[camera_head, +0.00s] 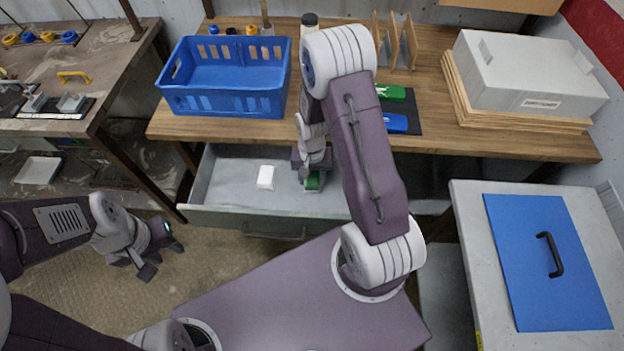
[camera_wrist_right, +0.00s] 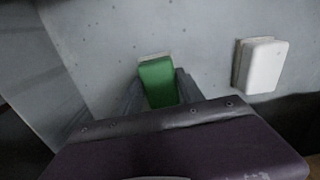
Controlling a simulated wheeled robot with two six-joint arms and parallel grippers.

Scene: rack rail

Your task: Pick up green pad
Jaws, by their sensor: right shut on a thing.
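The green pad (camera_head: 313,183) is in the open grey drawer (camera_head: 232,217), under my right gripper (camera_head: 312,178). In the right wrist view the green pad (camera_wrist_right: 158,82) sits between the two fingers of my right gripper (camera_wrist_right: 158,90), which is shut on it. I cannot tell whether the pad is clear of the drawer floor. A white pad (camera_head: 266,177) lies in the drawer to the left; it also shows in the right wrist view (camera_wrist_right: 262,65). My left gripper (camera_head: 147,262) hangs over the floor at the left, away from the drawer; its opening is unclear.
A blue crate (camera_head: 228,103) stands on the wooden bench above the drawer. Green and blue items (camera_head: 394,122) lie on a dark mat behind my right arm. A grey box (camera_head: 530,72) is at the back right. A blue panel with a handle (camera_head: 548,262) lies on the right cabinet.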

